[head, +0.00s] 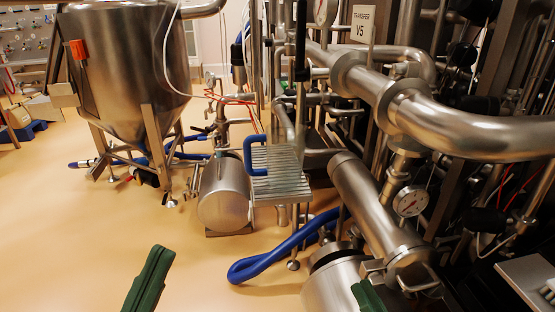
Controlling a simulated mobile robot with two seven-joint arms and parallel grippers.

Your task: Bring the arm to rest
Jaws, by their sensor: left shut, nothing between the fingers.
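My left gripper (152,268) is a dark green shape rising from the bottom edge, left of centre. It is shut and empty, above the bare floor and apart from the equipment. My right gripper (368,294) shows only as a small green tip at the bottom edge, in front of the steel housing at the lower right. Whether it is open or shut cannot be seen. The rest of both arms is out of view.
A steel hopper (128,60) on legs stands at the upper left. A steel cylinder (223,195), a ridged metal plate (280,175) and a blue hose (262,268) are at centre. Thick pipes (450,125) and a gauge (410,201) fill the right. The floor (60,235) at lower left is clear.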

